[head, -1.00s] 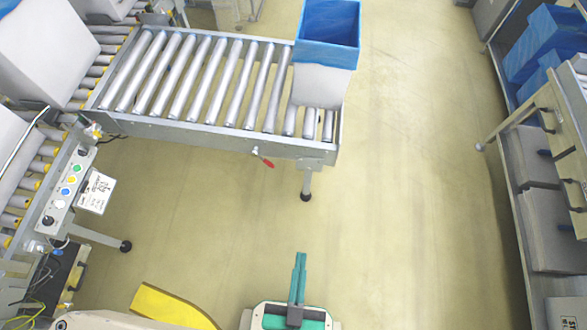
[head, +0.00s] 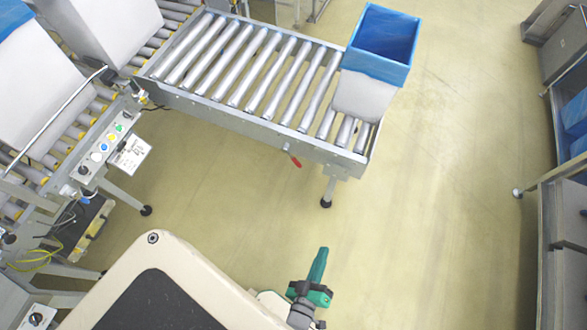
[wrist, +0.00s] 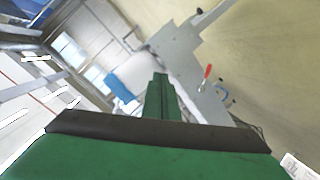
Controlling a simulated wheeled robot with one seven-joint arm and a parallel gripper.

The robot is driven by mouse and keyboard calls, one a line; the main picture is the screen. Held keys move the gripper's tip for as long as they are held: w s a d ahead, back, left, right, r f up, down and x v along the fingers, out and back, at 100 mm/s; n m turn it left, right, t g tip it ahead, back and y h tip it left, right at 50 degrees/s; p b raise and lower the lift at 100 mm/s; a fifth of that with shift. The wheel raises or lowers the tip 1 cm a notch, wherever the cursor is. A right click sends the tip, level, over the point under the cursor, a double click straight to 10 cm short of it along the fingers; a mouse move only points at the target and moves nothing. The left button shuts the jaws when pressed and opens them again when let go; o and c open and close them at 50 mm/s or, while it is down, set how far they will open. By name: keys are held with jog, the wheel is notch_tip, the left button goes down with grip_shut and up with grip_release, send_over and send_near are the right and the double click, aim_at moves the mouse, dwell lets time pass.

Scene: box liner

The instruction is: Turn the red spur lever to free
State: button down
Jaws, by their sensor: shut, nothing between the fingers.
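The red spur lever (head: 295,161) sticks out from the front side rail of the roller conveyor spur (head: 250,118), tilted down to the right. It also shows in the wrist view (wrist: 207,73), right of my fingers and apart from them. My gripper (head: 319,262) is over the open floor, on the near side of the spur, below the lever in the head view. Its green fingers are shut together and empty. They also show at the middle of the wrist view (wrist: 160,90).
A blue-lined white box (head: 375,75) stands at the right end of the spur. A button panel (head: 105,150) is at the left, with more boxes on rollers. Shelving (head: 560,220) stands at the right. The floor (head: 440,190) between is clear.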

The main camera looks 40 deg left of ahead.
jog(key=w+a+f+n+y, duration=0.2)
jog(key=w+a+f+n, duration=0.3)
jog(key=w+f+n, duration=0.3)
jog(key=w+a+f+n+g+y, duration=0.1)
jog(key=w+a+f+n, duration=0.3)
jog(key=a, duration=0.4)
jog(key=w+a+f+n+g+y, duration=0.1)
jog(key=w+a+f+n+y, duration=0.15)
jog(key=a+f+n, duration=0.4)
jog(key=w+a+f+n+g+y, duration=0.15)
jog(key=w+a, duration=0.25)
jog(key=a, duration=0.5)
jog(key=w+a+f+h, duration=0.1)
jog(key=w+a, duration=0.1)
jog(key=w, duration=0.7)
jog(key=shift+a+n, duration=0.4)
jog(key=shift+f, duration=0.1)
